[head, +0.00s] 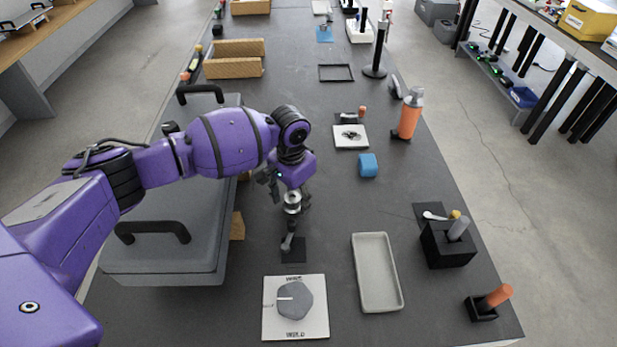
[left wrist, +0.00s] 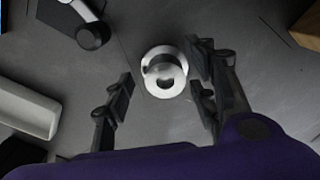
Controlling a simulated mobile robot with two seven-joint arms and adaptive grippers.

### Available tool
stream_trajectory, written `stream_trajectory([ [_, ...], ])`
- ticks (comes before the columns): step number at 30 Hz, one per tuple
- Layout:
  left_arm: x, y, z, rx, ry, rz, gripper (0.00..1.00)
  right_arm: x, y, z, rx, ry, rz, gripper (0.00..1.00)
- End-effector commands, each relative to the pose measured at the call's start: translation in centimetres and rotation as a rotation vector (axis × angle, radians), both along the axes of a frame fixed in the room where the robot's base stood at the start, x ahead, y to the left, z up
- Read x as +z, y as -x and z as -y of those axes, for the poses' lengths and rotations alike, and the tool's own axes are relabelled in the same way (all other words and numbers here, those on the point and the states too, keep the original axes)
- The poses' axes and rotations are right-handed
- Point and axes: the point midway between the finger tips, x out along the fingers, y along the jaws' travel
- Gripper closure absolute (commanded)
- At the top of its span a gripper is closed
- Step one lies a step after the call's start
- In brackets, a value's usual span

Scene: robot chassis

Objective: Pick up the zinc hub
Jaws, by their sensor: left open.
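The zinc hub (head: 292,201) is a small silver, round metal part on the dark bench top, in the middle of the head view. In the left wrist view the hub (left wrist: 164,72) shows from above, with a bright rim and a dark opening. My left gripper (head: 290,190) points down over it and partly hides it. In the left wrist view its fingers (left wrist: 161,78) are open, one on each side of the hub, with the right-hand finger nearer. I cannot tell how far the fingertips reach down beside it. My right gripper is not in view.
A metal tool with a black end (head: 289,243) lies on a dark pad just in front. A white plate with a grey pentagon (head: 312,332), a pale tray (head: 358,262) and a blue block (head: 368,166) are nearby. A grey case (head: 165,268) stands left under my arm.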

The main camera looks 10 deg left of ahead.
Motion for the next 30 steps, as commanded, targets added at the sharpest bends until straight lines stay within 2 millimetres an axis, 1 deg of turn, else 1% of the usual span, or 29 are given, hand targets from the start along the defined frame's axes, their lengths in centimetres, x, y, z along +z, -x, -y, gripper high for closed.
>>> stream_trajectory([
  [3,0.0,0.0,0.0,0.000,0.000,-0.001,0.48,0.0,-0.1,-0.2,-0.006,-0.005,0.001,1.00],
  [4,0.0,0.0,0.0,0.000,0.000,-0.001,0.50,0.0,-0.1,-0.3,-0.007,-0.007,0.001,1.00],
  [15,0.0,0.1,0.0,0.001,0.000,-0.001,0.98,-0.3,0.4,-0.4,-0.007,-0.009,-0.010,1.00],
  [24,0.3,0.0,0.0,0.000,0.000,0.000,0.98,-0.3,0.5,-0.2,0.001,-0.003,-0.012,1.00],
  [28,1.3,-0.1,0.0,0.001,0.000,0.002,0.98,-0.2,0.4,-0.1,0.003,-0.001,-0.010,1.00],
  [30,2.2,-0.1,0.0,0.001,0.001,0.003,0.98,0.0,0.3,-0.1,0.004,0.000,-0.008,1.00],
])
